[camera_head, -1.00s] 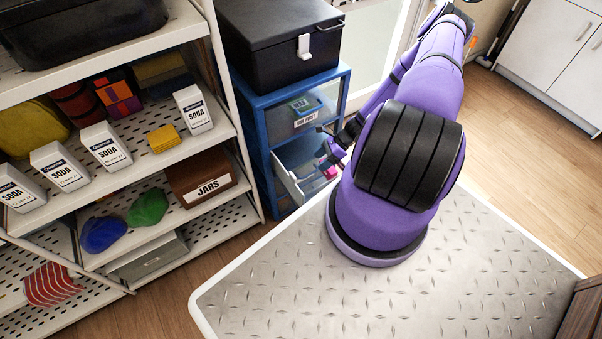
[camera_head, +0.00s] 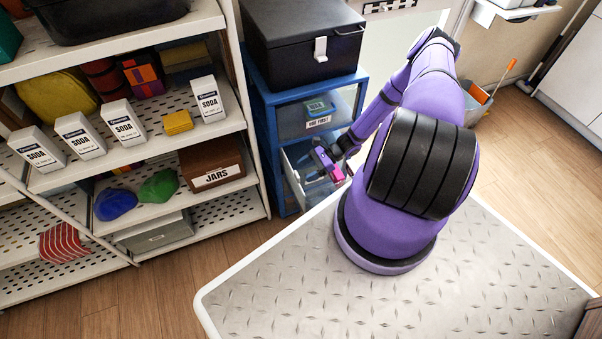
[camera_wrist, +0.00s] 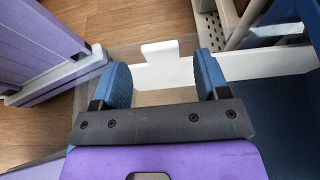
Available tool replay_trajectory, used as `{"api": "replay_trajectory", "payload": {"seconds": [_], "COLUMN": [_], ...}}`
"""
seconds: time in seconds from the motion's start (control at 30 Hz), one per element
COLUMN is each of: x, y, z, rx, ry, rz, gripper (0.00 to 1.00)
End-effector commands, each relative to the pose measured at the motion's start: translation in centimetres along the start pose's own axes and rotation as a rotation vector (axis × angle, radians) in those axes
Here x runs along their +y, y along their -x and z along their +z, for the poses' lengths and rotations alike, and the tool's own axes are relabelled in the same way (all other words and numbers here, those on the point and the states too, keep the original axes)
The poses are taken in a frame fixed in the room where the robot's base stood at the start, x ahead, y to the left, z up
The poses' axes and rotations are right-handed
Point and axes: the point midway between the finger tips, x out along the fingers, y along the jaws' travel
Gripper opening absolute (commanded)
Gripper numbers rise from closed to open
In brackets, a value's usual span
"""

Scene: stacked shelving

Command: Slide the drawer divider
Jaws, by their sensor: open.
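The open drawer (camera_head: 293,182) has a pale front and sits in the lower part of the blue drawer unit (camera_head: 266,150). In the wrist view, a white upright panel with a raised tab (camera_wrist: 160,50) looks like the divider; I cannot fully tell it from a drawer wall. My gripper (camera_head: 322,165) is at the open drawer in the head view. In the wrist view, my gripper (camera_wrist: 163,80) is open, with one blue finger on each side of the tab. No contact with the tab shows. The drawer's inside is partly hidden by my gripper.
A black box (camera_head: 300,45) stands on the blue unit, above a closed drawer labelled "USE FIRST" (camera_head: 318,122). White shelving (camera_head: 240,140) with soda boxes and a jars box (camera_head: 213,165) stands close on the left. Wooden floor (camera_head: 540,150) is open at right.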

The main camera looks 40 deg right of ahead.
Motion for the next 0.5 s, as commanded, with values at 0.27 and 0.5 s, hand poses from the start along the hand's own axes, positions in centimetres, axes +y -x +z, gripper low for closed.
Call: {"api": "replay_trajectory", "payload": {"seconds": [0.27, 0.5], "x": [0.0, -0.1], "y": [-2.5, -2.7], "z": [0.0, 0.0], "rx": [0.0, 0.001], "ry": [0.0, 0.0], "rz": [-0.001, -0.001], "gripper": [0.68, 0.68]}}
